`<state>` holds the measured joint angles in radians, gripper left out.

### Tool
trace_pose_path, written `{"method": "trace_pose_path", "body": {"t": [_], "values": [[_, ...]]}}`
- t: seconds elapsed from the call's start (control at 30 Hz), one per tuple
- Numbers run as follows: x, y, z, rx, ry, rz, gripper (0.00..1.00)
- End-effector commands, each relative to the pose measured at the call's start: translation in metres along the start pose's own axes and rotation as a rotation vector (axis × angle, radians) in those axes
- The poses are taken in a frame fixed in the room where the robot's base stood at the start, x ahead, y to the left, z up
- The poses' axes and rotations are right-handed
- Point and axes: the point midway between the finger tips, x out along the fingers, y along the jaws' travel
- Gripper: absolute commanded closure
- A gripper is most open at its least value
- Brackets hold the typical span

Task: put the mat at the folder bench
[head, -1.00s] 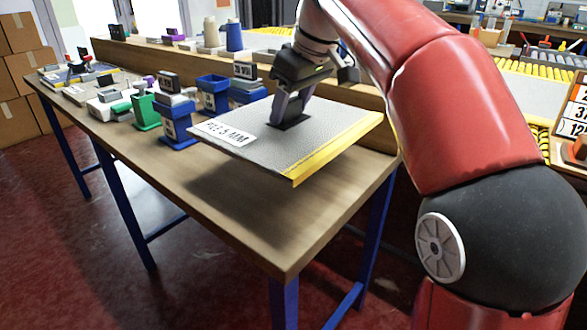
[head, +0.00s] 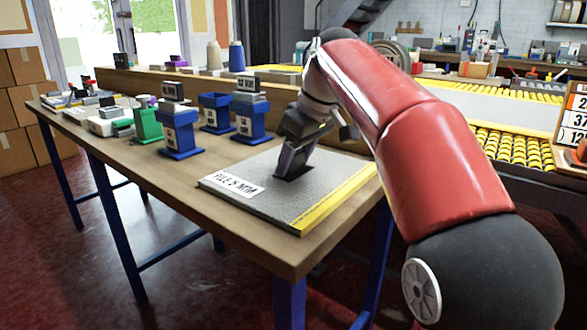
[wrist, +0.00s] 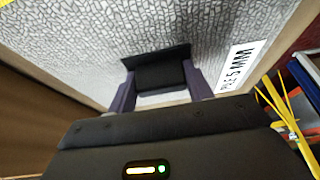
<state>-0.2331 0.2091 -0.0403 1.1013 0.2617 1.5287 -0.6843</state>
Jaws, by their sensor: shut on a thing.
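The mat (head: 270,205) is a grey textured square with a yellow strip along its right edge and a white label reading "PILE 5 MM". In the head view it lies flat at the near right end of the wooden bench (head: 225,240), seemingly touching the top. My gripper (head: 291,175) is over the middle of the mat, shut on a dark grip piece there. In the wrist view, the fingers (wrist: 160,95) stand either side of this dark piece, and the mat's grey surface (wrist: 90,35) fills the top. The fingertips are partly hidden in the head view.
Blue stands (head: 179,135) and a green holder (head: 146,122) stand on the bench behind and left of the mat. A wooden ledge (head: 190,85) runs along the bench's back. A roller table (head: 510,150) stands at right. The bench front left of the mat is clear.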

Motion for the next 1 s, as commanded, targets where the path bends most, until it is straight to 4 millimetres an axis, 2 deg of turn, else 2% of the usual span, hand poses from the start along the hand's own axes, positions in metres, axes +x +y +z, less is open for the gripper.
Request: {"method": "trace_pose_path", "body": {"t": [0.3,0.33,0.47,0.77,0.87,1.0], "values": [[0.001,0.000,0.001,0.000,0.001,0.001,0.82],[0.001,0.000,0.001,0.000,0.000,0.000,0.45],[0.001,0.000,0.001,0.000,0.000,0.000,0.28],[-0.001,0.000,0.000,0.000,0.000,0.001,0.28],[-0.009,0.000,-0.001,0.000,0.001,0.002,0.28],[-0.034,0.001,-0.002,0.001,0.002,0.003,0.28]]}}
